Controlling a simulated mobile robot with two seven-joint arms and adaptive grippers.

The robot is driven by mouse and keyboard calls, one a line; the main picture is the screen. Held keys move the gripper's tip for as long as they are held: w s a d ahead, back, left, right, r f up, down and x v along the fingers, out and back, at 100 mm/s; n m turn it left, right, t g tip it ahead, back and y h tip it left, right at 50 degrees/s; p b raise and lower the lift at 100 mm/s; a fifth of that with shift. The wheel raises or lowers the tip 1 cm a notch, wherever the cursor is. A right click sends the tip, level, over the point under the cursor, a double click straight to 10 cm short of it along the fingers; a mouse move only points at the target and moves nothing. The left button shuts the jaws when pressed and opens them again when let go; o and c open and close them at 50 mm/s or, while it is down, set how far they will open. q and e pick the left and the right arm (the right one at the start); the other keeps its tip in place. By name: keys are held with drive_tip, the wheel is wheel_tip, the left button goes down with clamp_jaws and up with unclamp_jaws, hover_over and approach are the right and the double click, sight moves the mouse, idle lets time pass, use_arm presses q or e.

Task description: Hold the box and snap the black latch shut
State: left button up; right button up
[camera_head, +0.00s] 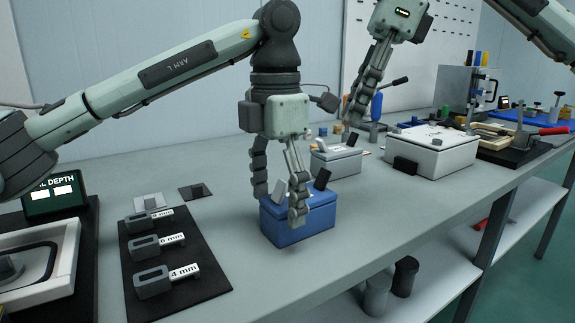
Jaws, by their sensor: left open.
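A blue box (312,223) stands on the grey bench in the middle of the view. A black latch flap (322,179) sticks up, tilted, at its right top side. A grey flap (278,189) also sticks up at its left top side. My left gripper (279,200) points down over the box's left part, its fingers apart. One finger overlaps the box's front edge and the other is at its back left; I cannot tell whether they touch it. My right gripper (358,98) hangs in the air behind and right of the box, its fingers overlapping in view.
A grey-white box (338,160) stands behind the blue box, and a larger white case (435,155) is to the right. A black mat with labelled gauge blocks (163,258) lies at left. The bench in front and right of the blue box is clear.

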use_arm(q)
drive_tip(key=shift+f, duration=1.65)
